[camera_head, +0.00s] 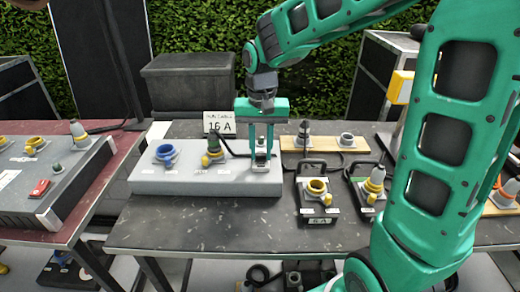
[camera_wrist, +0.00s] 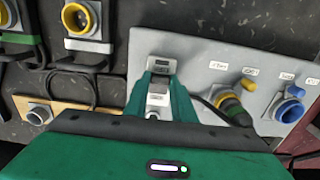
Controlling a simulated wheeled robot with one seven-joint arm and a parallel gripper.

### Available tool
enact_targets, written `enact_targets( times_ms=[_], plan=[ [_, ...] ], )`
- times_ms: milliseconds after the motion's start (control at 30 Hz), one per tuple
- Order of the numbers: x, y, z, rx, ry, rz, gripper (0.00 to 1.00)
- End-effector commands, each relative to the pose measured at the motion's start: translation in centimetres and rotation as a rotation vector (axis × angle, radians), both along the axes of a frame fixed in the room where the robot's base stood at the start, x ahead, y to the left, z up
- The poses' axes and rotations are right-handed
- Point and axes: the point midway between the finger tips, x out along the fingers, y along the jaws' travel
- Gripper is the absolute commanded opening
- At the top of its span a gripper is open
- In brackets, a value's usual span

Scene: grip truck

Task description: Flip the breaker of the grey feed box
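The light grey feed box (camera_head: 210,186) lies on the dark middle table. It carries a blue socket (camera_head: 165,154), a dark green plug with a yellow ring (camera_head: 213,148), and at its right end a small breaker (camera_head: 261,158). My gripper (camera_head: 261,150) points down over that right end. Its green fingers are apart, one on each side of the breaker. In the wrist view the grey box (camera_wrist: 225,65) and a pale breaker part (camera_wrist: 157,92) show between the fingers. I cannot tell whether the fingers touch it, or the lever's position.
A "16 A" card (camera_head: 219,123) stands behind the box. Two dark units, one with a yellow socket (camera_head: 316,187), sit to its right. A wooden board (camera_head: 325,144) lies behind them. A darker box (camera_head: 50,185) with a red part sits on the left table. The front table strip is clear.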

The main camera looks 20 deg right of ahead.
Motion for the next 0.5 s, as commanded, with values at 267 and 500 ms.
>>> enact_targets(
  times_ms=[267, 500],
  plan=[
    [0.3, -0.1, 0.1, 0.014, 0.041, -0.008, 0.01],
    [1.1, -0.4, 0.1, 0.068, 0.172, -0.009, 0.01]
  ],
)
